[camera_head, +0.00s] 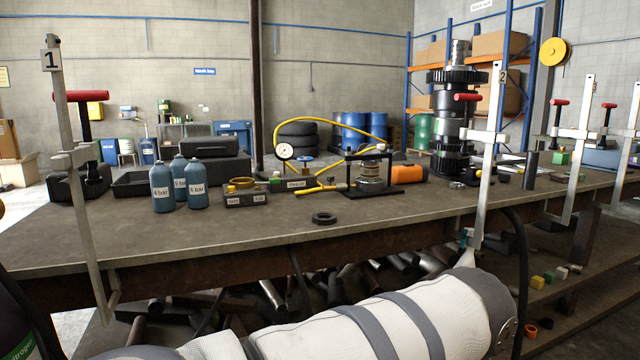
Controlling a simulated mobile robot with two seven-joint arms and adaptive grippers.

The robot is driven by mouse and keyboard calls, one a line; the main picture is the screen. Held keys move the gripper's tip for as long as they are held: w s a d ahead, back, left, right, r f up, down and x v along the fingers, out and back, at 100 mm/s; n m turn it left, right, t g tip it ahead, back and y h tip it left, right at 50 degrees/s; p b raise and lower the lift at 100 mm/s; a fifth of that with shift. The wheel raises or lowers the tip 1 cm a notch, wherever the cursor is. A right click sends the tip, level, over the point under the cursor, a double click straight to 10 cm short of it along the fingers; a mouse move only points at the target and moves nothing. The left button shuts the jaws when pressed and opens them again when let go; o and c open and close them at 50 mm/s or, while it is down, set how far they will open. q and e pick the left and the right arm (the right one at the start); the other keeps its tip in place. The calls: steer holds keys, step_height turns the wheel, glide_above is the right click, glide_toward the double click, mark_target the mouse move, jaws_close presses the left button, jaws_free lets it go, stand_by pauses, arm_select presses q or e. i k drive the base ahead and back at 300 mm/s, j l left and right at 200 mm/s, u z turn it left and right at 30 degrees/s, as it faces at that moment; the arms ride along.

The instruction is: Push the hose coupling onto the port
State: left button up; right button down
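A yellow hose (330,121) arches from behind the round white gauge (284,151) to the right, over a black fixture frame (376,189) holding a metal cylindrical part (370,172). A yellow bar-like piece (322,188) lies between the gauge stand and the frame. One of my white arms crosses the bottom of the view.
Upright bar clamps stand along the bench's front edge, including one at left (72,160) and one right of centre (488,150). Blue bottles (162,188), a black ring (324,218) and a tall gear shaft (450,120) stand on the bench (230,235). The front middle is mostly clear.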

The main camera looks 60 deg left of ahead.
mark_target(337, 187)
steer(key=i+z, duration=0.15)
steer(key=z, duration=0.3)
steer(key=i+j+z, duration=0.1)
steer(key=z, duration=0.4)
steer(key=i+j+z, duration=0.15)
steer(key=z, duration=0.3)
steer(key=i+j+z, duration=0.1)
steer(key=z, duration=0.35)
steer(key=j+z, duration=0.25)
steer(key=z, duration=2.95)
